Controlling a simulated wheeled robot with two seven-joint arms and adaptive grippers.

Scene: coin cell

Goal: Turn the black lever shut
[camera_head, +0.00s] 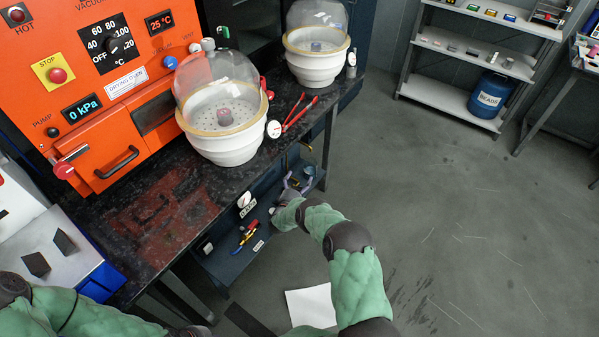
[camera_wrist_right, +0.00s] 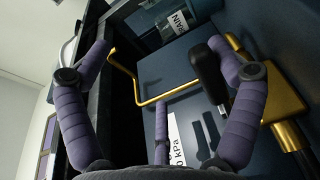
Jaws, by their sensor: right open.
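The black lever (camera_wrist_right: 209,78) shows in the right wrist view beside the brass pipework (camera_wrist_right: 285,95), in front of a dark blue panel. Its black grip lies between my spread fingers, close to the inner side of the right-hand finger; I cannot tell whether they touch. My right gripper (camera_wrist_right: 160,52) is open, with nothing held. In the head view my right gripper (camera_head: 298,183) is at the low blue panel under the bench edge, and the lever cannot be made out there. Only part of my left arm shows at lower left; its gripper is out of view.
A thin brass rod (camera_wrist_right: 139,90) bends across the panel near my fingers. Above, the dark bench (camera_head: 160,225) carries a glass-domed desiccator (camera_head: 222,145), red-handled tongs (camera_head: 300,112) and an orange oven (camera_head: 110,90). A white sheet (camera_head: 311,306) lies below.

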